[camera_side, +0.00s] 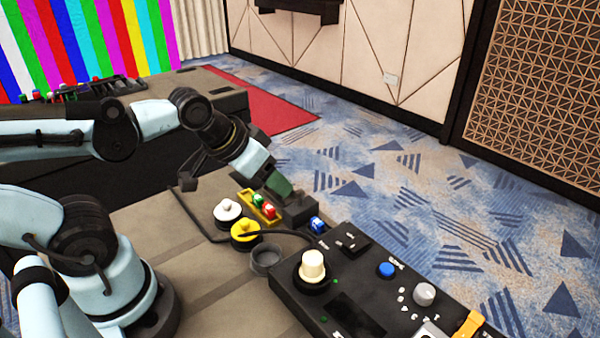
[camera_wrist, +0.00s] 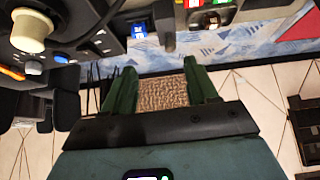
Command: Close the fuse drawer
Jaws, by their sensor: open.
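A small yellow tray (camera_side: 246,196) holding a green fuse-like piece (camera_side: 258,200) and a red one (camera_side: 269,210) shows in the side view, left of a dark block. I cannot tell for sure whether this tray is the fuse drawer, or how far any drawer stands out. A blue piece (camera_side: 317,225) sits right of the dark block; it also shows in the wrist view (camera_wrist: 138,31). My gripper (camera_side: 279,189) is above and behind the tray, close to the dark block. In the wrist view its green fingers (camera_wrist: 160,88) are apart with nothing between them.
The black control panel (camera_side: 350,300) with a cream knob (camera_side: 312,266) stands at the front right. A white button (camera_side: 227,210), a yellow button (camera_side: 244,231) and a grey cup (camera_side: 266,258) are left of it. Patterned carpet (camera_side: 420,200) lies beyond the desk edge.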

